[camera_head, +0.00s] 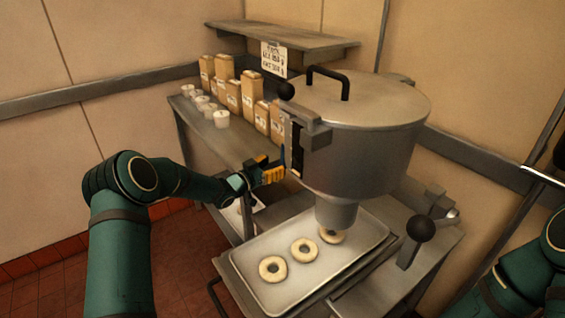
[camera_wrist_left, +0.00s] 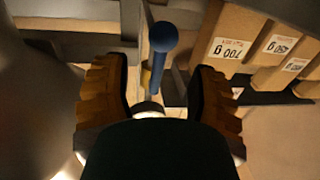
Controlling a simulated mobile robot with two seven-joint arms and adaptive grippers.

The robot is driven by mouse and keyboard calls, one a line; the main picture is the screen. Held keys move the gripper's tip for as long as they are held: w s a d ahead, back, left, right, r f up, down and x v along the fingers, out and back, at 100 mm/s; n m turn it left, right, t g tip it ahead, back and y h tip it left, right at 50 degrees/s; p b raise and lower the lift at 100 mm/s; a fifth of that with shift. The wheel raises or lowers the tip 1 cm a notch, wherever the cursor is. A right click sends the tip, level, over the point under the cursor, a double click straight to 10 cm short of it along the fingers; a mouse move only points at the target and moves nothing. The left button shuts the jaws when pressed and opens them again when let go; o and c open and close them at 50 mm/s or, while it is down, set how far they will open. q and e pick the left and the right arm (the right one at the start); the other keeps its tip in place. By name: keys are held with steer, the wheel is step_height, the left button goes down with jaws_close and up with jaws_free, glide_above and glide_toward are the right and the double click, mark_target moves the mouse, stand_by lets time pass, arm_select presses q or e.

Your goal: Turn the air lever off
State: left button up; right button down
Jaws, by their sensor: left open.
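The air lever shows in the left wrist view as a blue ball-ended handle (camera_wrist_left: 163,38). Its stem runs down between the two fingers. In the head view only a small bit of blue shows beside the fingers, at the left side of the big metal hopper (camera_head: 365,150). My left gripper (camera_head: 272,171) is beside the hopper's side bracket. In the left wrist view its two ridged orange-brown fingers (camera_wrist_left: 160,95) stand apart, one on each side of the lever's stem. I cannot tell whether they touch it. My right gripper is out of view.
A tray (camera_head: 262,295) with three ring doughnuts lies under the hopper's spout. A black-knobbed lever (camera_head: 421,229) stands right of it. Cartons (camera_head: 247,88) and white cups (camera_head: 221,118) line the back shelf. A wall shelf (camera_head: 285,40) hangs above.

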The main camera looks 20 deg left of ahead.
mark_target(281, 162)
arm_select(q)
steer(key=shift+x, duration=2.25)
jaws_close()
steer(key=shift+f, duration=0.1)
